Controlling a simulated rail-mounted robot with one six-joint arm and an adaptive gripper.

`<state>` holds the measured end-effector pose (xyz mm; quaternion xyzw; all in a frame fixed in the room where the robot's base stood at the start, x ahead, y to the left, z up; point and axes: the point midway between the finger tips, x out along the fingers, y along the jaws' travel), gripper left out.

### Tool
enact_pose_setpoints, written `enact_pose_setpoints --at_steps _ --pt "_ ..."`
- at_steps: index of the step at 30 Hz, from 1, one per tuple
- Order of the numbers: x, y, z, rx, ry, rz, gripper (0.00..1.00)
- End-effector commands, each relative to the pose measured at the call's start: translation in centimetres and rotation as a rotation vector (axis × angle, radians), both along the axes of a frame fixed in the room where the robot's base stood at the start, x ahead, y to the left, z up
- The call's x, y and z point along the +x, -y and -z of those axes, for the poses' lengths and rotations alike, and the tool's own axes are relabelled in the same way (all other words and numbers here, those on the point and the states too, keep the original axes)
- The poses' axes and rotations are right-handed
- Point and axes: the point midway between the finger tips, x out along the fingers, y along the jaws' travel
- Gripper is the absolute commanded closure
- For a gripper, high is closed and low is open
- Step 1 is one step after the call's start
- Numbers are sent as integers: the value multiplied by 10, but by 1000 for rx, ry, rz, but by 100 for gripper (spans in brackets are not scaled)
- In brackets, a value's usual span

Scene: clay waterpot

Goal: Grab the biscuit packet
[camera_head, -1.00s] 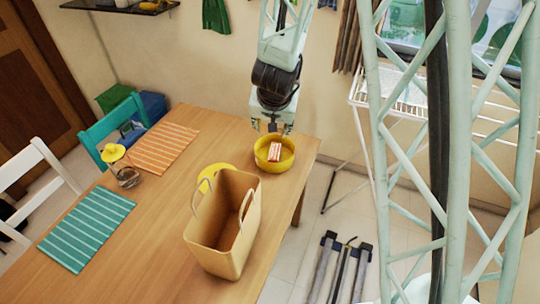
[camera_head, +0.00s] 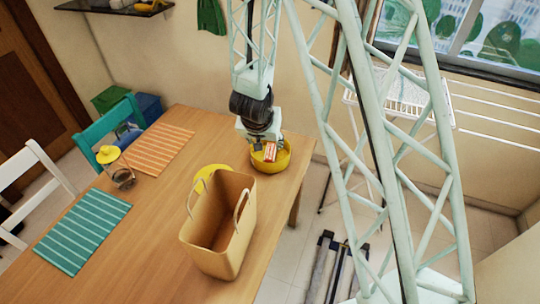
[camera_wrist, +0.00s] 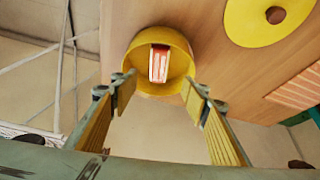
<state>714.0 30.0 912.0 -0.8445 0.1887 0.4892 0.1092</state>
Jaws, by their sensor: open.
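The biscuit packet (camera_head: 270,152) is a small red and white box. It sits in the round yellow bowl (camera_head: 284,162) at the far right end of the wooden table. The packet also shows in the wrist view (camera_wrist: 159,63), inside the bowl (camera_wrist: 176,86) and roughly centred between my fingers. My gripper (camera_head: 262,141) is just above the bowl in the head view. In the wrist view my gripper (camera_wrist: 161,90) has its yellow-padded fingers spread wide and nothing between them. The packet appears apart from both fingers.
A tan handled bag (camera_head: 222,235) stands in front of the bowl, with a yellow disc (camera_head: 208,172) behind it. A small jar with a yellow top (camera_head: 122,178), an orange striped mat (camera_head: 160,150) and a teal mat (camera_head: 82,230) lie left. A white rack (camera_head: 400,95) stands right.

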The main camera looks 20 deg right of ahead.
Motion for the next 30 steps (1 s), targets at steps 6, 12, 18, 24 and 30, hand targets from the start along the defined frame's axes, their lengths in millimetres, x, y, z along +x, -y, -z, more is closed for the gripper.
enact_pose_setpoints --at_steps 6,12,18,24,30 --pt "3 1 5 0 0 0 58" --pt "10 5 21 0 -1 0 58" --pt "21 10 42 0 -1 0 58" --pt "31 15 61 -1 0 0 58" --pt "38 18 73 0 0 -1 58"
